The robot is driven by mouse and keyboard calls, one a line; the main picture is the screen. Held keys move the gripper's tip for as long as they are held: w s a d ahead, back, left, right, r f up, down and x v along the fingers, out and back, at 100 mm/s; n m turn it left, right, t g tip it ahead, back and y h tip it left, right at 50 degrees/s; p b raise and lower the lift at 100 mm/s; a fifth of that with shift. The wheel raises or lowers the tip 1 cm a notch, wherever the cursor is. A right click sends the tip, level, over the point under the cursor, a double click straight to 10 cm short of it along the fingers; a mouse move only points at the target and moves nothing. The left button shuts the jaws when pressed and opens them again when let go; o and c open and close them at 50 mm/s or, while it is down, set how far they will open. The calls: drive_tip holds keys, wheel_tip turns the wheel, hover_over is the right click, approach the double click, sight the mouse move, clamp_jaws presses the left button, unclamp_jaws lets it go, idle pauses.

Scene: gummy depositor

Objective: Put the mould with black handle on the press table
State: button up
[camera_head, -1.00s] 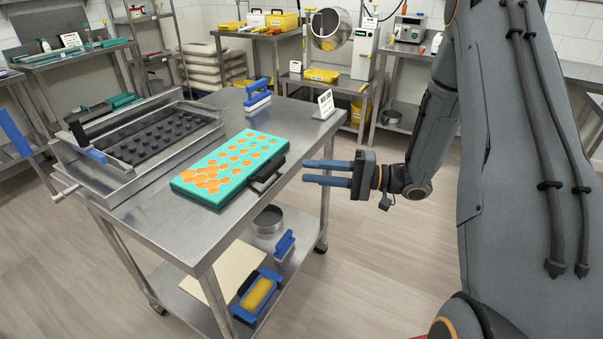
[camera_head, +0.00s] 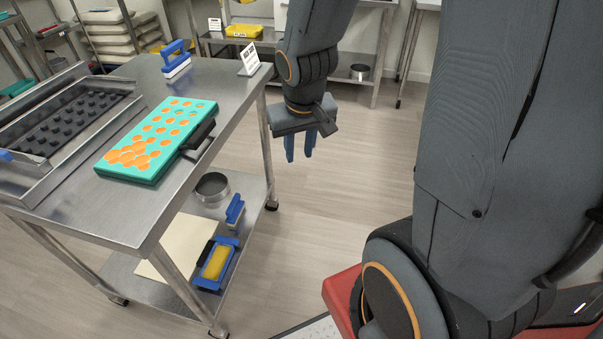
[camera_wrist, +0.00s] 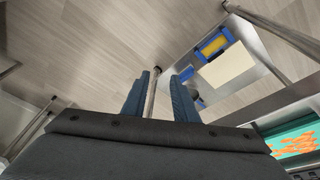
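The mould (camera_head: 150,152) is a teal block with orange filled cavities. It lies flat on the steel table, with its black handle (camera_head: 199,138) on the right side, toward the table edge. Part of it also shows at the lower right of the wrist view (camera_wrist: 292,144). My gripper (camera_head: 301,158) hangs to the right of the table, fingers pointing down, apart from the mould. In the wrist view its two blue fingers (camera_wrist: 160,98) stand apart with nothing between them. The black studded plate (camera_head: 62,124) sits in a steel frame at the left of the table.
A blue-handled tool (camera_head: 176,60) and a white sign (camera_head: 249,60) stand at the table's back. The lower shelf (camera_head: 143,298) holds a metal ring (camera_head: 212,186), a brush (camera_head: 234,211), a cream sheet (camera_head: 177,246) and a blue tray (camera_head: 214,266).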

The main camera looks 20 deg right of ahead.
drive_tip(key=s+a+g, duration=0.2)
drive_tip(key=s+a, duration=0.1)
drive_tip(key=s, duration=0.5)
drive_tip(key=shift+s+r+n+g+y, duration=0.25)
drive_tip(key=shift+r+n+g+y, duration=0.15)
drive_tip(key=shift+r, duration=0.05)
